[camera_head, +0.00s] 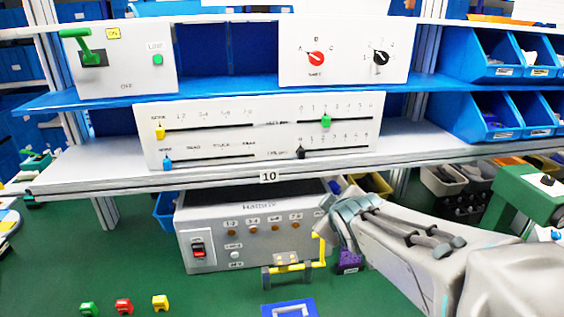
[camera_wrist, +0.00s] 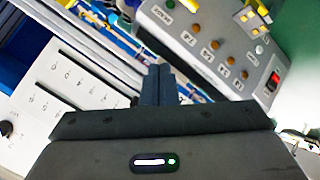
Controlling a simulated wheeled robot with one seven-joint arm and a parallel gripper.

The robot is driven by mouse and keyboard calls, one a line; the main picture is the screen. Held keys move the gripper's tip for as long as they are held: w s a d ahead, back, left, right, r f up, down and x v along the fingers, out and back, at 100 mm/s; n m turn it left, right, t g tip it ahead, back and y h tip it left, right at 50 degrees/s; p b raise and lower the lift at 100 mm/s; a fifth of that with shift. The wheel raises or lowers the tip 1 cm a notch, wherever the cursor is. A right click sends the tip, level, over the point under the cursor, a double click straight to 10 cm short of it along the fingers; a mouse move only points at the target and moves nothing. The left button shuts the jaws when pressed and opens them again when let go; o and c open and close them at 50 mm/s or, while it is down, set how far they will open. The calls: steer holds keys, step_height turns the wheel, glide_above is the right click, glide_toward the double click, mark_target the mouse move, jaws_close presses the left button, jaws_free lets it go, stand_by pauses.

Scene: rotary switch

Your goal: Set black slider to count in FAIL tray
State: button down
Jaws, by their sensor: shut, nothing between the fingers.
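The black slider (camera_head: 300,153) sits at the left end of the lower right track on the white slider panel (camera_head: 218,140), by the lowest mark of its scale. My gripper is shut and empty in the wrist view (camera_wrist: 158,85), apart from the slider panel. In the head view my arm's end is below and right of that panel, in front of the shelf edge; its fingertips are hard to make out there. A black knob (camera_wrist: 6,129) shows at the wrist view's left edge; I cannot tell which control it is. I can read no FAIL label on any tray.
Green (camera_head: 326,121), yellow (camera_head: 160,132) and blue (camera_head: 168,163) sliders share the panel. A grey switch box (camera_head: 205,262) with a yellow handle (camera_head: 318,250) stands below the shelf. A blue tray (camera_head: 270,312) and several small coloured pieces lie on the green surface.

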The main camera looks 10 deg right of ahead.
mark_target(301, 152)
steer(key=w+a+r+n+t+y, duration=0.1)
steer(key=w+a+n+t+y, duration=0.1)
steer(key=w+n, duration=0.2)
steer(key=w+a+r+n+t+y+b, duration=0.1)
steer(key=w+a+n+t+y, duration=0.1)
steer(key=w+n, duration=0.3)
steer(key=w+a+r+n+t+y, duration=0.2)
steer(key=w+a+n+y, duration=0.1)
steer(key=w, duration=0.5)
steer(key=shift+a+n+y, duration=0.4)
steer(key=shift+a+n, duration=0.2)
steer(key=shift+n, duration=0.4)
steer(key=d, duration=0.3)
steer(key=shift+s+d+r+p, duration=0.1)
steer(key=shift+d+p, duration=0.15)
steer(key=shift+p, duration=0.15)
steer(key=shift+d, duration=0.25)
